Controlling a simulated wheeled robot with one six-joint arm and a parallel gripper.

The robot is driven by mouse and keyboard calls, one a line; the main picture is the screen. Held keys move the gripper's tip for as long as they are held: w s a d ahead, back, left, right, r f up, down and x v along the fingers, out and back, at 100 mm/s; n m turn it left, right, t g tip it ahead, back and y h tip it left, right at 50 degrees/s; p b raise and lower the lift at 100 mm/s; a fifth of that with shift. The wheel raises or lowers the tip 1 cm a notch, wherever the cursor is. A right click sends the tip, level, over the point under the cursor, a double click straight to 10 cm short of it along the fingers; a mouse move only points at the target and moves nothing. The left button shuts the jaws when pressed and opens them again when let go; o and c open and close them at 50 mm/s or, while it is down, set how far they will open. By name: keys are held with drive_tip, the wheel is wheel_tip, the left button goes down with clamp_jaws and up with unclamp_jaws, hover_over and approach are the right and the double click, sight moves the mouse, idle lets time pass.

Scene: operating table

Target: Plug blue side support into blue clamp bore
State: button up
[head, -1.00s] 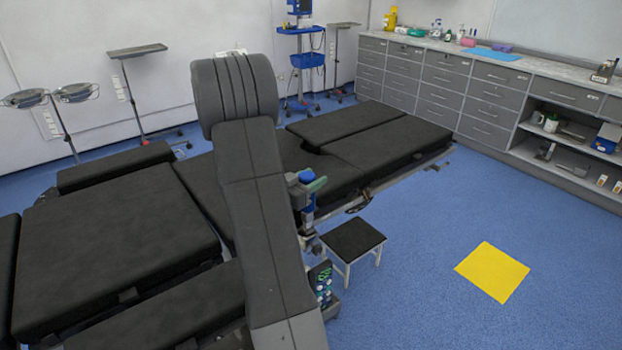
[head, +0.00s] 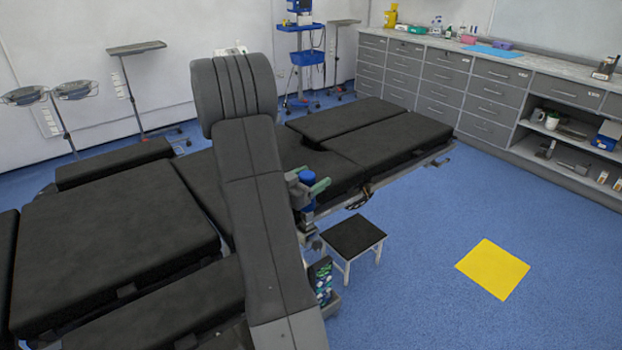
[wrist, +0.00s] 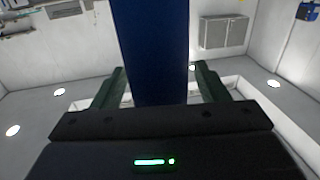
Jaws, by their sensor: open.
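My gripper (head: 308,184) is at the near side of the operating table, right of my dark arm, with green fingers spread apart. In the wrist view, the open fingers (wrist: 160,92) stand on either side of a broad dark-blue bar, the blue side support (wrist: 150,50), with a gap at the right finger. In the head view, the top of the blue support (head: 307,176) shows between the fingers. A smaller blue piece (head: 308,207) shows just below, likely at the clamp. The bore is hidden, and I cannot tell how far the support sits in it.
Black table pads (head: 115,235) spread left and behind my arm. A small black-topped stool (head: 353,236) stands just right of the gripper area. A yellow sheet (head: 492,269) lies on the open blue floor. Grey drawer cabinets (head: 440,85) line the back right.

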drive_tip(key=b+v, duration=0.1)
drive_tip(key=v, duration=1.2)
drive_tip(key=shift+s+a, duration=0.25)
drive_tip(key=shift+r, duration=0.1)
drive_tip(key=p+x, duration=0.1)
drive_tip(key=x, duration=1.2)
drive_tip(key=shift+w+d, duration=0.3)
drive_tip(key=shift+r, duration=0.15)
